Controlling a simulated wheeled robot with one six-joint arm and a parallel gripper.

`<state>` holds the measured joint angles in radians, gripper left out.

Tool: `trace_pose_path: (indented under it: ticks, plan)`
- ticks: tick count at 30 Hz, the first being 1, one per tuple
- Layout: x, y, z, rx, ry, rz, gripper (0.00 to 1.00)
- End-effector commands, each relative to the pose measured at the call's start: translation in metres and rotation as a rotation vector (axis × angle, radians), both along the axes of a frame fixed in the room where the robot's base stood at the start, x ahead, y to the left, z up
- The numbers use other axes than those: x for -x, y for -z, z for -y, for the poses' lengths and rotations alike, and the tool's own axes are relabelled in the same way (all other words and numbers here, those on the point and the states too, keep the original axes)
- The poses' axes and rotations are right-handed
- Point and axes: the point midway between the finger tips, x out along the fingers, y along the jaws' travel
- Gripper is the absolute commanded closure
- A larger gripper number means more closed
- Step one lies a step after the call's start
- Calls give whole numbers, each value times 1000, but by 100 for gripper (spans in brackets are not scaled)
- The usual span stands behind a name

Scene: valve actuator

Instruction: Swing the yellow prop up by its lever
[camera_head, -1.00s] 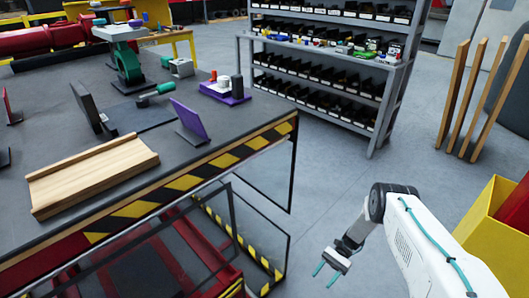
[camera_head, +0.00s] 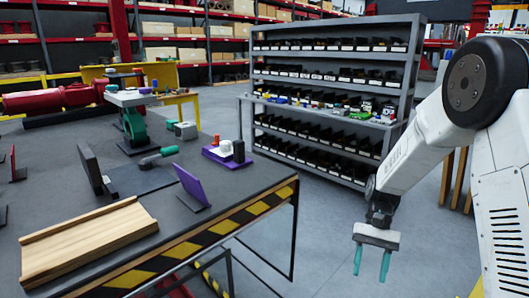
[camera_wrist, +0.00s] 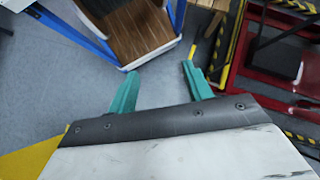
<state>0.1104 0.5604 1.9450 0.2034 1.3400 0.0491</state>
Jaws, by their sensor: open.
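I cannot make out a yellow prop or its lever in either view. A red cylindrical body (camera_head: 62,98), perhaps part of the actuator, lies at the far left behind the dark workbench (camera_head: 240,190). My gripper (camera_head: 371,262) hangs in the air right of the bench, fingers pointing down, with a clear gap between its two teal fingers. In the wrist view, my gripper (camera_wrist: 160,72) is open and empty above the grey floor.
The bench holds a wooden tray (camera_head: 85,240), a purple panel (camera_head: 191,186), a green-handled tool (camera_head: 160,155) and a green stand (camera_head: 133,125). A grey shelf rack (camera_head: 420,60) stands behind. Grey floor between bench and rack is clear.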

Motion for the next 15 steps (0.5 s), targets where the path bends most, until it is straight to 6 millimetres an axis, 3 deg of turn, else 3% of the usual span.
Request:
trace_pose_path:
  ticks: [1,6,15]
  plan:
    - [11,-22,0,12,-20,38,50]
    - [50,-74,0,49,-84,150,50]
    - [129,-140,1,120,-181,354,50]
